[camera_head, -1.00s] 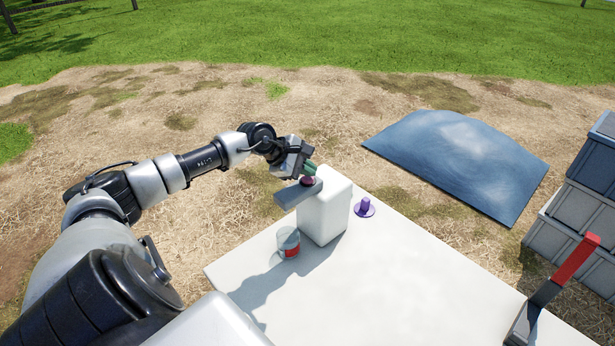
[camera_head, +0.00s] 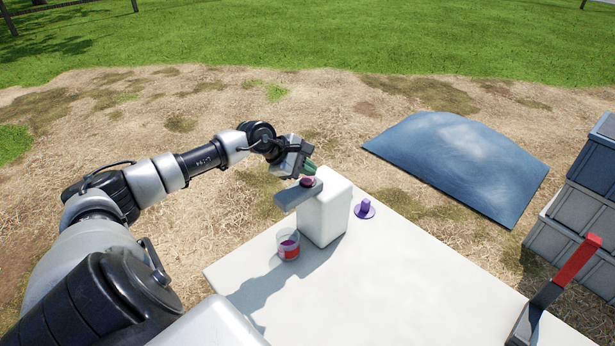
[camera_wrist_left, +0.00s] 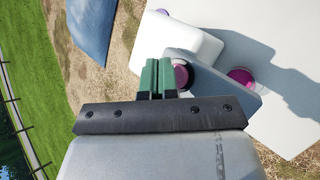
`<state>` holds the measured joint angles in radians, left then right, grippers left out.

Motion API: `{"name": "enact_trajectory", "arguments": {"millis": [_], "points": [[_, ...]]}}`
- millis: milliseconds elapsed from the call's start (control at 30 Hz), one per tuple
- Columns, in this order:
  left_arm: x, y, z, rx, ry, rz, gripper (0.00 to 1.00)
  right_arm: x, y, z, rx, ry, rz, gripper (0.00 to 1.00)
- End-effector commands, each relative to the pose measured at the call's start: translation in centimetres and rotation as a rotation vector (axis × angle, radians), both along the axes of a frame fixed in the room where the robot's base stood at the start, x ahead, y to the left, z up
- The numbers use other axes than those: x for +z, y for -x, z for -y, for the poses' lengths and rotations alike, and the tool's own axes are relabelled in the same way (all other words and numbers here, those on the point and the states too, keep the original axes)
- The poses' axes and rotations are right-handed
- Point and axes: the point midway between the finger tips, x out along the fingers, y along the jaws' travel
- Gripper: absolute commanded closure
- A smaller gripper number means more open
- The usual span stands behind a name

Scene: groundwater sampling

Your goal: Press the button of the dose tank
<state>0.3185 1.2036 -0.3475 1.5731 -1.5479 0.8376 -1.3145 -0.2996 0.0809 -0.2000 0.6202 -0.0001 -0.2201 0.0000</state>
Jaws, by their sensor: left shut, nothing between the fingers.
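The dose tank (camera_head: 325,215) is a white block standing upright on the white table, with a grey arm (camera_head: 291,197) jutting out to the left. A dark purple-red button (camera_head: 307,182) sits on top of that arm; the left wrist view also shows it, magenta with a dark rim (camera_wrist_left: 182,77). A clear cup (camera_head: 290,253) with a red band stands below the arm, with purple liquid in it. My left gripper (camera_head: 311,168) is shut and empty, its green fingertips just above and beside the button. I cannot tell whether they touch it. My right gripper is out of view.
A purple object on a round base (camera_head: 365,208) stands right of the tank. A red-handled lever (camera_head: 577,258) stands at the table's right. Grey crates (camera_head: 575,225) are stacked beyond it. A blue sheet (camera_head: 455,160) lies on the ground. The table's front middle (camera_head: 400,290) is clear.

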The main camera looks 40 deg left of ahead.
Motion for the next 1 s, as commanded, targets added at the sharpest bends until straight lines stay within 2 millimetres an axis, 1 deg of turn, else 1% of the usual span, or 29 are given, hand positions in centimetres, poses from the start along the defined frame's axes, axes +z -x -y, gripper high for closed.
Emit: {"name": "enact_trajectory", "arguments": {"millis": [100, 467, 567, 1000], "points": [[0.6, 0.0, 0.0, 0.001, 0.0, 0.001, 1.0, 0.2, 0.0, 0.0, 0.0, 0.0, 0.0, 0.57], [0.8, 0.0, 0.0, 0.0, -0.001, 0.001, 1.0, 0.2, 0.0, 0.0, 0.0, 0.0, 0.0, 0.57], [1.5, 0.0, 0.0, -0.001, -0.001, 0.002, 1.0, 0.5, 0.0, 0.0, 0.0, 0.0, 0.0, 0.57], [5.9, 0.0, 0.0, -0.001, -0.001, 0.002, 1.0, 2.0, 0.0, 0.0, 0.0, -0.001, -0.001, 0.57]]}}
